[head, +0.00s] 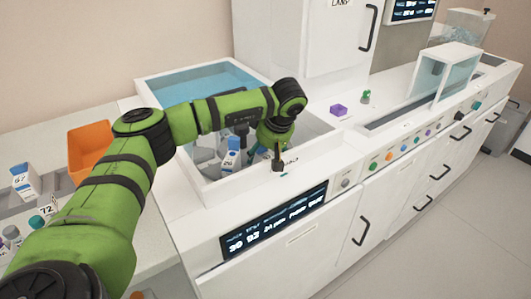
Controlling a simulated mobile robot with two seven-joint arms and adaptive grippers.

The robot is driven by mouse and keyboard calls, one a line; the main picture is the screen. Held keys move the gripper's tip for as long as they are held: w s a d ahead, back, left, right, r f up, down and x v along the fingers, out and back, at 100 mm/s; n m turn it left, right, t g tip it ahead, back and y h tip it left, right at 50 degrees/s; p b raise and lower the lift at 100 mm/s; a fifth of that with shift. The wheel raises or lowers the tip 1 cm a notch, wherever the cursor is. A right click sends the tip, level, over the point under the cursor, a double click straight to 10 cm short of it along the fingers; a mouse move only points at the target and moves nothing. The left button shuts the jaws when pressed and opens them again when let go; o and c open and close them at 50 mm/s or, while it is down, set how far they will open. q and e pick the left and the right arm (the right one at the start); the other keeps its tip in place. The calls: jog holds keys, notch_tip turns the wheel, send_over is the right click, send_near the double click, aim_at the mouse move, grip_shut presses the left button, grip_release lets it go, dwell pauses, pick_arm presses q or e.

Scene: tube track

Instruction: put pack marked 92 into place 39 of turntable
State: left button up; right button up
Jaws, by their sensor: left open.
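The turntable (207,158) shows as grey dividers inside a white-walled bay, partly hidden by my left arm. A white and blue pack (231,160) stands among the dividers; its number looks like 26 but is too small to be sure. I cannot make out a pack marked 92 or the label of place 39. My left gripper (278,163) is open and points down over the bay's front right corner, with no pack visible in it. My right gripper is not in view.
A lit display (274,222) is on the cabinet front. An orange bin (91,148), a pack marked 67 (25,181) and a pack marked 72 (46,207) are on the left.

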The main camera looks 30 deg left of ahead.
pick_arm(q)
notch_tip(320, 180, up, 10)
jog(key=shift+f, duration=0.1)
dwell(0.8)
